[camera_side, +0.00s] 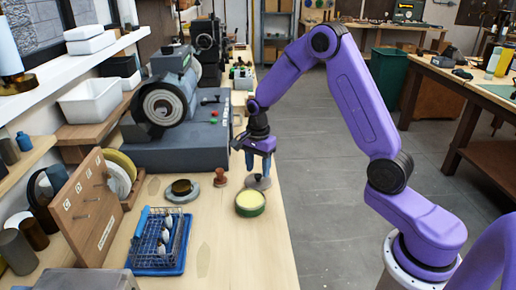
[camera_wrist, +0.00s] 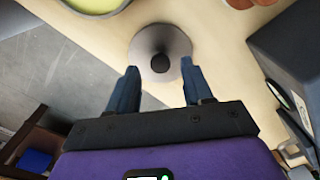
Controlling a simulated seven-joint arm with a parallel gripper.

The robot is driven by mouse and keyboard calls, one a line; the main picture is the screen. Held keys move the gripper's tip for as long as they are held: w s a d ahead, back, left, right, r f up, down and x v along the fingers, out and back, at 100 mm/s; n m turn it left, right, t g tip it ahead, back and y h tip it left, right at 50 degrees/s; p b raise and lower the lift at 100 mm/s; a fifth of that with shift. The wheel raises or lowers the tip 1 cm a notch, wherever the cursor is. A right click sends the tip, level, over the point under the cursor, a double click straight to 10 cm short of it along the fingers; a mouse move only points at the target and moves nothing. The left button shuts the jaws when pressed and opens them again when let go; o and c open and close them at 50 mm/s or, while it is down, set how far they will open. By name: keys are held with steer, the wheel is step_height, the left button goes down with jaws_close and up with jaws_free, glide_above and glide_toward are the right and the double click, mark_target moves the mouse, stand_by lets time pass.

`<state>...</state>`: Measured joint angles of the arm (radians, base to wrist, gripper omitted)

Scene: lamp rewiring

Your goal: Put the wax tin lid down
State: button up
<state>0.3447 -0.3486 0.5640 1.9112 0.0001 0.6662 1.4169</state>
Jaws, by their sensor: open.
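The wax tin lid (camera_side: 260,184) is a grey disc that appears to lie flat on the bench, near its right edge. In the wrist view the lid (camera_wrist: 143,41) shows its dark central knob (camera_wrist: 160,63). My gripper (camera_side: 258,170) is just above the lid, pointing down. In the wrist view my gripper (camera_wrist: 160,67) is open, with one finger on each side of the knob and a gap on both sides. The green wax tin (camera_side: 250,203), open with pale yellow wax, sits just in front of the lid; its rim also shows in the wrist view (camera_wrist: 97,5).
A brown knobbed piece (camera_side: 220,178) stands left of the lid. A round grey dish (camera_side: 182,191) and a blue tray (camera_side: 158,242) with a wire rack lie further left. A large grey machine (camera_side: 178,140) stands behind. The front right bench top (camera_side: 250,250) is clear.

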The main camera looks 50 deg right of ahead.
mark_target(258, 176)
step_height(258, 176, up, 10)
steer(key=s+a+r+n, duration=0.1)
steer(key=s+a+n, duration=0.5)
steer(key=a+n, duration=0.1)
steer(key=s+a+n, duration=0.2)
steer(key=s+n, duration=1.9)
steer(key=s, duration=0.5)
steer(key=shift+s+a+n, duration=0.35)
steer(key=shift+s+n, duration=0.05)
